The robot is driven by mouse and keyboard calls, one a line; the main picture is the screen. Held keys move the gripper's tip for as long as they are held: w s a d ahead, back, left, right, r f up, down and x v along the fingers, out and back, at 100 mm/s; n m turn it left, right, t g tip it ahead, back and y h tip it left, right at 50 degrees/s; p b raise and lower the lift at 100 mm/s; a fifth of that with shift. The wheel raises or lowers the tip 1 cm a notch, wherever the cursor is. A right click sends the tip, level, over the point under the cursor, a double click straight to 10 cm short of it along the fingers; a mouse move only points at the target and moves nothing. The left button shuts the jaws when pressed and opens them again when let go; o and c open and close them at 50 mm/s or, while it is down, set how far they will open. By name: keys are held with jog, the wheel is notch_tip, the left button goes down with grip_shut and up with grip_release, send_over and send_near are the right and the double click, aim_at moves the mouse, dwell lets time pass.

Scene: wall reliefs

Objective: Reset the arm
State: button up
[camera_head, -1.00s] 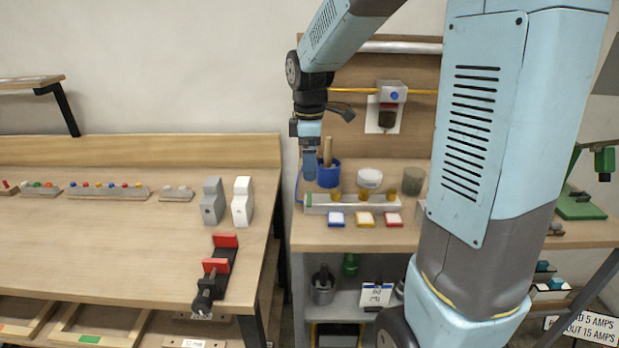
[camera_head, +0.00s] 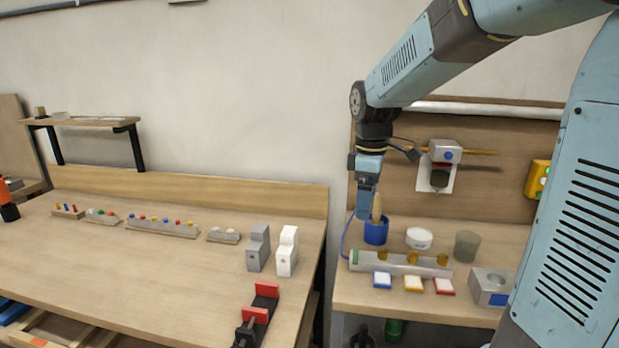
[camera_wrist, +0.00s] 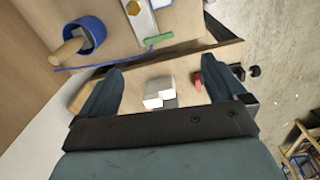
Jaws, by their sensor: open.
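My gripper (camera_head: 366,207) hangs from my blue arm, pointing down near the left edge of the right-hand bench. In the head view it overlaps the blue cup (camera_head: 376,233) with a wooden handle in it; I cannot tell the exact gap. In the wrist view the two dark fingers of my gripper (camera_wrist: 155,88) stand wide apart with nothing held between them. Below and beyond them show a white block (camera_wrist: 158,88) and a red vise jaw (camera_wrist: 197,80). The blue cup (camera_wrist: 84,36) lies outside the fingers, at the upper left of the wrist view.
The right bench also holds a grey rail (camera_head: 400,263), a white round tub (camera_head: 419,238) and coloured squares (camera_head: 413,284). On the left bench (camera_head: 120,255) stand grey (camera_head: 258,248) and white (camera_head: 287,251) blocks and a red-jawed vise (camera_head: 262,300). Open floor (camera_wrist: 275,60) shows in the wrist view.

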jog(key=s+d+r+m+t, duration=0.2)
jog(key=s+m, duration=0.4)
jog(key=s, duration=0.3)
jog(key=s+d+r+m+t, duration=0.2)
jog(key=s+d+m+t, duration=0.1)
jog(key=s+m, duration=0.4)
jog(key=shift+s+r, duration=0.15)
jog(key=shift+s, duration=1.3)
